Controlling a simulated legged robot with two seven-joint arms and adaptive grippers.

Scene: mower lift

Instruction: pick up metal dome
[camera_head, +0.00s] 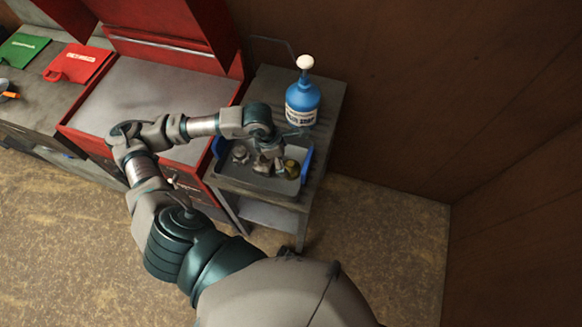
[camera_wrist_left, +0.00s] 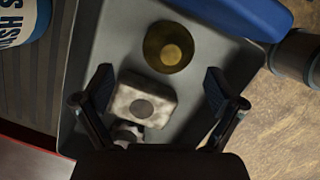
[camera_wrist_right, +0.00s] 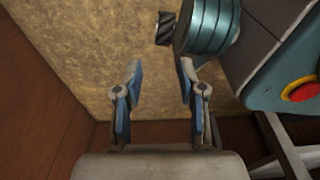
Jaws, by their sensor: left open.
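My left gripper (camera_head: 266,168) is over a grey tray (camera_wrist_left: 105,45). In the left wrist view (camera_wrist_left: 160,90) its two fingers are wide apart. A worn grey-white block with a dark round centre (camera_wrist_left: 145,100) lies between them, not visibly gripped. A round olive-brass piece with a lighter centre (camera_wrist_left: 170,47), possibly the metal dome, sits beyond the fingertips; in the head view it shows at the tray's right (camera_head: 291,168). A smaller grey part (camera_wrist_left: 128,132) is partly hidden near the gripper's base. My right gripper (camera_wrist_right: 158,85) is open and empty above the floor.
The tray has blue handles (camera_head: 307,163) and stands on a grey cart (camera_head: 325,110). A blue pump bottle (camera_head: 302,100) stands behind the tray. A red tool chest (camera_head: 90,135) adjoins on the left. Brown walls (camera_head: 400,80) are behind and right.

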